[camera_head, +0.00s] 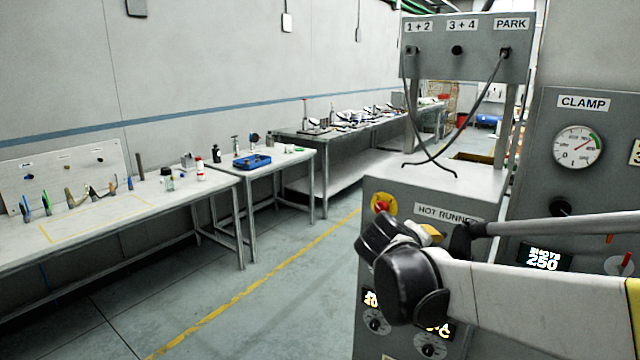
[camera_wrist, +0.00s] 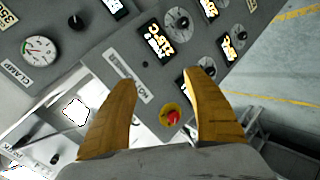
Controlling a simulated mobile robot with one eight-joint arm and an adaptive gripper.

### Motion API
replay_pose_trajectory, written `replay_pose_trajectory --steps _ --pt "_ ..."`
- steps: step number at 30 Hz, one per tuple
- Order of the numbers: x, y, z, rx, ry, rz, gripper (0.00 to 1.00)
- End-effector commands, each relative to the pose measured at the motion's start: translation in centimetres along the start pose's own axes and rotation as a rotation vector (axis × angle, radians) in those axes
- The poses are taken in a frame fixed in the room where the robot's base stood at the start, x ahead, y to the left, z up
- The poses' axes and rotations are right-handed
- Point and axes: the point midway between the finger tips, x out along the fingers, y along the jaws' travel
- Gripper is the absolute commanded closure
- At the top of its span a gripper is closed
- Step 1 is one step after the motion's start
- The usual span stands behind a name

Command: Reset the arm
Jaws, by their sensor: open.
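My arm reaches in from the right edge of the head view, its white link and black joint in front of the grey hot runner cabinet (camera_head: 440,190). In the wrist view my gripper (camera_wrist: 160,95) shows two yellow-brown fingers spread wide apart with nothing between their tips. Beyond them is the grey cabinet face with lit displays (camera_wrist: 158,42) and black knobs (camera_wrist: 177,20). A red and yellow emergency stop button (camera_wrist: 172,117) shows between the fingers, lower down. In the head view most of the gripper is hidden behind the arm's black joint.
A clamp panel (camera_head: 580,135) with a gauge stands at the right. A socket panel (camera_head: 465,45) with hanging cables rises above the cabinet. Workbenches (camera_head: 100,225) with tools and a blue tray (camera_head: 252,161) line the left wall. The floor with a yellow line (camera_head: 255,292) is clear.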

Motion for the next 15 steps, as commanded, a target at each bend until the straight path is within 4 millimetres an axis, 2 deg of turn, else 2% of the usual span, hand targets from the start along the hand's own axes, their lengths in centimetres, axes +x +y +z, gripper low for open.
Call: replay_pose_trajectory --steps 1,3,5,9,12,15 --pt "-1.5 -0.1 2.5 0.052 -0.013 -0.051 0.41" --pt "-3.5 -0.9 5.6 0.131 -0.027 -0.133 0.41" --pt "-5.3 -1.9 8.2 0.201 -0.038 -0.201 0.41" --pt "-9.5 -5.1 13.6 0.368 -0.058 -0.356 0.41" --pt "-12.2 -7.7 16.6 0.479 -0.066 -0.454 0.41" --pt "-14.2 -10.0 18.6 0.57 -0.069 -0.531 0.41"
